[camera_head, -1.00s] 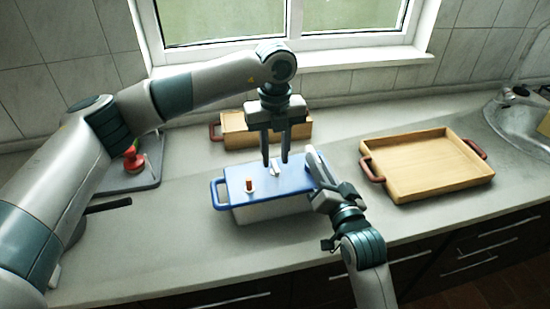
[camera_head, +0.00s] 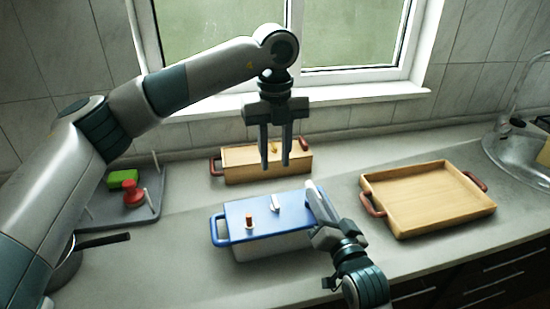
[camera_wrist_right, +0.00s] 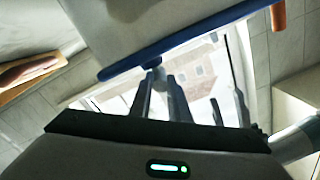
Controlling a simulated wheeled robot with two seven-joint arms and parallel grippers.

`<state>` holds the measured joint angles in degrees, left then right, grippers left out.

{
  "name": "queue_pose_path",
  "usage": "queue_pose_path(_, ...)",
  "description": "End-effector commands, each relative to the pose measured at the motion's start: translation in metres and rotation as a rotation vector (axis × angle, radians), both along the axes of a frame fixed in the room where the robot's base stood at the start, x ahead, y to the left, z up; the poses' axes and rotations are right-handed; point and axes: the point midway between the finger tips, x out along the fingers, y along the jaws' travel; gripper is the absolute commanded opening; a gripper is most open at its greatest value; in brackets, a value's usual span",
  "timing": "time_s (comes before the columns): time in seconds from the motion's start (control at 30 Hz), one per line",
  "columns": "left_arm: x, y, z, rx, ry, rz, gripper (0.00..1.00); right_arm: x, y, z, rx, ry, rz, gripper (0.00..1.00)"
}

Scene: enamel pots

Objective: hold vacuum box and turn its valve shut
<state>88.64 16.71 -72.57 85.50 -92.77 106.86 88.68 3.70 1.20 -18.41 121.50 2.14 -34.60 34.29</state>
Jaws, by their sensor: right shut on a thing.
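The vacuum box (camera_head: 278,245) is white with a blue lid (camera_head: 255,207) and a blue handle at its left end. It stands on the counter. A white valve (camera_head: 275,203) sits on the lid, with an orange-brown knob (camera_head: 249,220) near the left front. My left gripper (camera_head: 275,166) hangs apart from the valve, fingers apart and empty, pointing down. My right gripper (camera_head: 315,197) is shut at the box's right end; its grip hides the right handle. In the right wrist view, the lid's blue edge (camera_wrist_right: 185,45) runs just beyond the right fingers (camera_wrist_right: 160,85).
A wooden box (camera_head: 240,165) stands behind the vacuum box. A wooden tray (camera_head: 400,222) with red-brown handles lies to the right, before the sink (camera_head: 520,160). A grey rack (camera_head: 145,212) with red and green items and a dark-handled pan (camera_head: 100,241) are at left.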

Motion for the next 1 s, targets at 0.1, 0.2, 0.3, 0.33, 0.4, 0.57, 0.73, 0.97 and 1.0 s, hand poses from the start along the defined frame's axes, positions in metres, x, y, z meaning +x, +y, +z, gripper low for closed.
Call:
queue_pose_path(0.1,0.0,0.0,0.0,0.0,0.0,0.0,0.28,0.0,0.0,0.0,0.0,0.001,0.001,0.0)
queue_pose_path(0.2,0.0,0.0,0.0,0.0,0.0,0.0,0.28,0.0,0.0,0.0,0.0,0.001,0.001,0.3)
queue_pose_path(0.3,0.0,0.0,0.0,0.0,0.0,0.0,0.28,0.0,0.0,0.0,0.0,0.001,0.001,0.38)
queue_pose_path(0.33,0.0,0.0,0.0,0.0,0.0,0.0,0.28,0.0,0.0,0.0,0.0,0.001,0.001,0.38)
queue_pose_path(0.4,0.0,0.0,0.0,0.0,0.0,0.0,0.28,0.0,0.0,0.0,0.0,0.0,0.0,0.38)
queue_pose_path(0.57,0.0,0.0,-0.001,0.0,0.0,0.0,0.28,-0.001,0.0,0.0,0.0,0.0,0.0,0.38)
queue_pose_path(0.73,0.0,0.0,-0.001,0.0,0.0,0.0,0.28,-0.008,-0.003,-0.001,0.0,0.001,0.0,0.38)
queue_pose_path(0.97,0.0,0.0,-0.001,0.0,0.0,0.0,0.28,-0.035,-0.012,-0.001,-0.001,0.002,0.0,0.38)
queue_pose_path(1.0,0.0,0.0,-0.001,0.0,0.0,0.0,0.28,-0.042,-0.015,-0.001,0.001,0.001,0.001,0.38)
